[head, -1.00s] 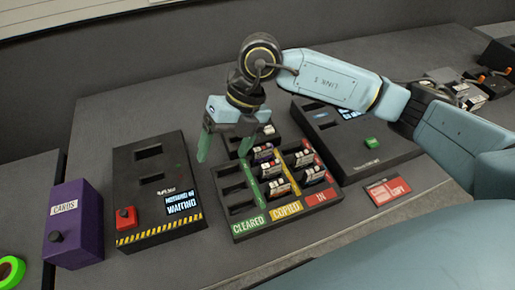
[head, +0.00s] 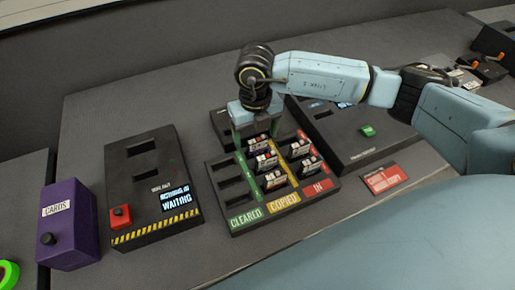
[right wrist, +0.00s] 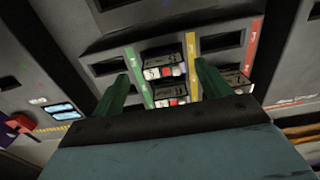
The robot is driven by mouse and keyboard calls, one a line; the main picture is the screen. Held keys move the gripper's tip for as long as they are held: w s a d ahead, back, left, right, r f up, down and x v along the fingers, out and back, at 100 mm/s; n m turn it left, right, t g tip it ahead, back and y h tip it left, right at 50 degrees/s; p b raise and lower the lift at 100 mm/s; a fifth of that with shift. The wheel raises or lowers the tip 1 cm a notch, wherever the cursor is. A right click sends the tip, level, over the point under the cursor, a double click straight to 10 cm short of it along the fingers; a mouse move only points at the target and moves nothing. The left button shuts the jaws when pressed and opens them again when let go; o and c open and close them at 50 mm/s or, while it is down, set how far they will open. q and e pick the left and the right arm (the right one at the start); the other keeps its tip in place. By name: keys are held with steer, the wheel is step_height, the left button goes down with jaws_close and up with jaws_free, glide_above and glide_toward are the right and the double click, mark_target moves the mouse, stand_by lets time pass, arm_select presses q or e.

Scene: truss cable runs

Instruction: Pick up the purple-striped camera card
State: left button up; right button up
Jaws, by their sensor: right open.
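My right gripper (head: 257,134) is open and points down over the back of the card tray (head: 230,203). In the right wrist view its two green fingertips (right wrist: 161,76) stand apart, with a camera card (right wrist: 165,71) showing between them. In the head view that card (head: 258,143) is at the back of the COPIED column, partly covered by the gripper. A purple mark shows on this card in the earlier head view; now its stripe is hard to make out. I cannot tell whether the fingers touch it. My left gripper is not in view.
More cards stand close by in the COPIED column (head: 273,180) and the IN column (head: 310,165). The CLEARED column looks empty. A black box with a red button (head: 121,217) and a purple CARDS box (head: 68,225) stand left; another black box (head: 345,150) stands right.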

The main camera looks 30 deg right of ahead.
mark_target(257, 138)
steer(key=f, duration=0.4)
steer(key=shift+w+d, duration=0.2)
steer(key=shift+d, duration=0.05)
steer(key=c, duration=1.1)
steer(key=shift+r, duration=0.1)
